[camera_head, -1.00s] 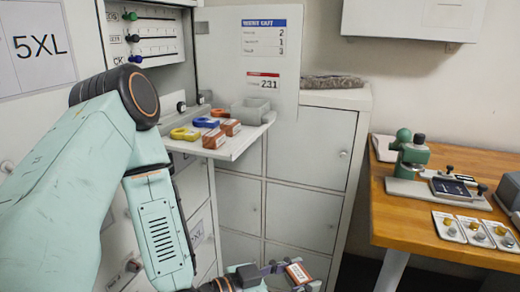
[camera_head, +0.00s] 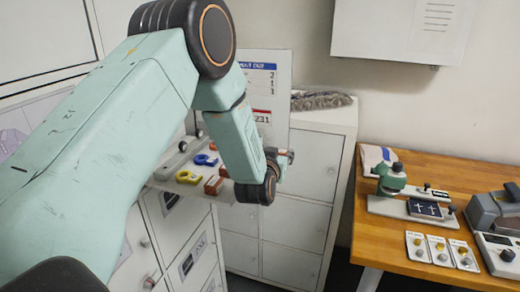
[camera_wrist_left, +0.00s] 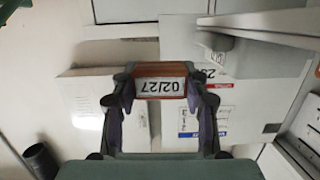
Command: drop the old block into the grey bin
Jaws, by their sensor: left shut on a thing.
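My left gripper (camera_wrist_left: 162,98) is shut on an orange-brown block (camera_wrist_left: 160,69) with a white label reading 02/27, upside down in the left wrist view. In the head view the gripper (camera_head: 284,158) is small and mostly hidden behind my arm, in front of the white sign panel. A grey box-like thing (camera_wrist_left: 216,42) by the shelf in the left wrist view looks like the grey bin. It lies beyond and to the right of the held block, apart from it. In the head view my arm hides the bin. My right gripper is not in view.
The shelf holds a brown block (camera_head: 213,185), a yellow ring-like piece (camera_head: 187,177) and a blue one (camera_head: 205,160). White lockers (camera_head: 310,165) stand behind. A wooden bench (camera_head: 395,235) with devices is at the right.

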